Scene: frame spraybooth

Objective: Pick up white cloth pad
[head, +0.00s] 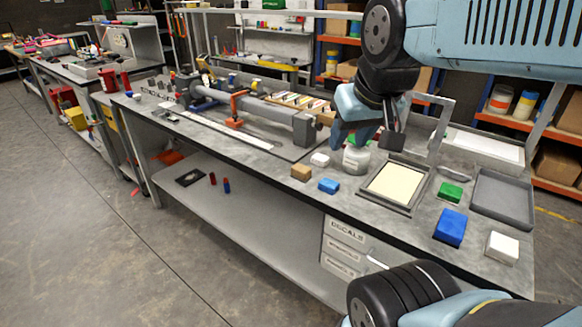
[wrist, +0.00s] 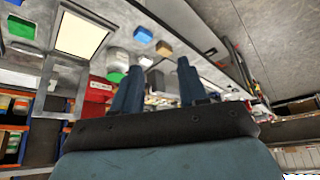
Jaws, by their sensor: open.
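A small white pad (head: 320,159) lies on the grey bench, just behind a tan block (head: 301,172) and a blue block (head: 329,186). A second white piece, block-like (head: 502,247), sits at the bench's right front corner; I cannot tell from looks alone which one is cloth. My gripper (head: 368,128) is open and empty, above the bench near a white jar (head: 356,160), right of the small pad. Its fingers (wrist: 158,76) point away in the wrist view.
A framed cream panel (head: 394,187) lies right of the jar. A green block (head: 451,192), a larger blue block (head: 449,228) and a grey tray (head: 502,196) are farther right. A long clamp fixture (head: 250,112) fills the bench's left. The front edge is near the blocks.

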